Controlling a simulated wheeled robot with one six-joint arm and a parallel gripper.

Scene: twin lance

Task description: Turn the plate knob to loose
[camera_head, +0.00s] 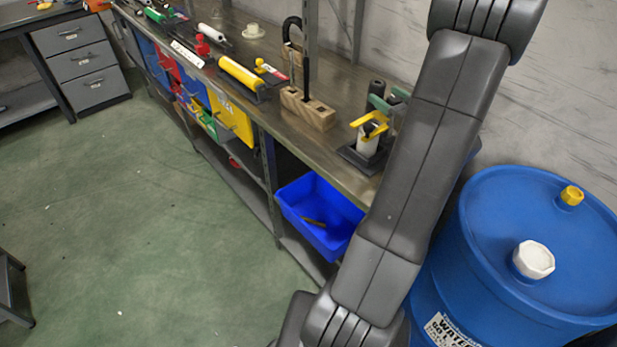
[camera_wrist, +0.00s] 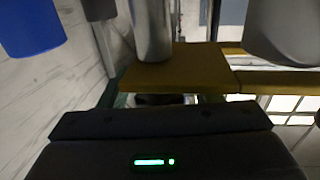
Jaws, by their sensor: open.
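I cannot pick out the plate knob for certain in either view. In the head view, a bench fixture has a dark base (camera_head: 357,158), a white cylinder (camera_head: 367,140) and a yellow lever (camera_head: 371,124). My arm hides its right side. In the wrist view, a flat yellow piece (camera_wrist: 180,67) runs across the middle, with a metallic cylinder (camera_wrist: 152,28) above it. The dark body of my gripper (camera_wrist: 160,122) fills the bottom, with a green light on it. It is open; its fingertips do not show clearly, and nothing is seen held. In the head view my gripper is out of sight.
A blue drum (camera_head: 535,235) stands right of my arm. The workbench (camera_head: 345,176) carries a wooden block (camera_head: 308,111) and a yellow tool (camera_head: 238,74). A blue bin (camera_head: 310,207) sits beneath.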

